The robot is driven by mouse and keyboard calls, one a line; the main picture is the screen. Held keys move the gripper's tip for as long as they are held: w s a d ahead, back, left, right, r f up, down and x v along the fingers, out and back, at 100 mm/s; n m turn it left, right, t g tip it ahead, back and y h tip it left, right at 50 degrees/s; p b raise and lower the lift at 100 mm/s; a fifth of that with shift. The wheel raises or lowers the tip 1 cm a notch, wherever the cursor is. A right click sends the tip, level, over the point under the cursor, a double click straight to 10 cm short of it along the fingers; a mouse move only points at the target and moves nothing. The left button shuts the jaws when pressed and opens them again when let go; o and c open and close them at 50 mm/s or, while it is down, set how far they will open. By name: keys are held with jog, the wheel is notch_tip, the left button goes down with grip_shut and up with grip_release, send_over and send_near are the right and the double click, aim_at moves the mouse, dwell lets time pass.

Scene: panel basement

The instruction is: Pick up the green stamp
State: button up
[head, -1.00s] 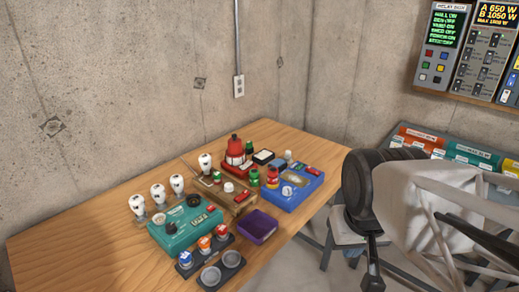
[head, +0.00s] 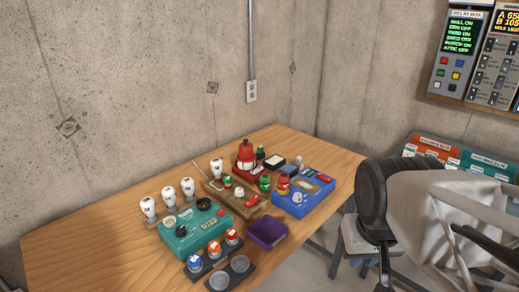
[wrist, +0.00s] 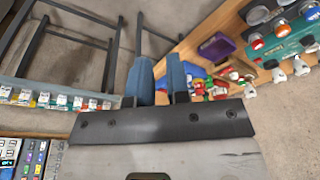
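Several small green items stand among the things on the wooden table, and I cannot tell for sure which is the green stamp. A small dark-green piece (head: 260,152) stands beside the red bell-shaped object at the back. A brighter green piece (head: 264,183) stands nearer, left of the blue box. In the wrist view these things are small and crowded, beyond the fingertips. My gripper (wrist: 160,62) shows two blue fingers with an empty gap between them, well away from the table things. I cannot make out the fingers in the head view.
A teal box (head: 190,238), a purple box (head: 267,232), a blue box (head: 318,188) and a red bell-shaped object (head: 245,153) crowd the wooden table (head: 100,245). White bulbs (head: 168,195) stand along the left. Bare concrete wall (head: 120,90) rises behind. The table's left part is clear.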

jog(key=o, duration=0.7)
jog(key=w+a+r+m, duration=0.1)
jog(key=w+r, duration=0.2)
jog(key=w, duration=0.6)
jog(key=w+a+r+m, duration=0.1)
jog(key=w+r, duration=0.3)
jog(key=w, duration=0.5)
jog(key=m+g, duration=0.3)
jog(key=m, duration=0.4)
send_over(260, 147)
notch_tip(260, 147, down, 20)
jog(key=shift+w+d+f, duration=0.1)
jog(key=shift+f, duration=0.15)
jog(key=shift+w+f, duration=0.2)
jog(key=shift+f, duration=0.05)
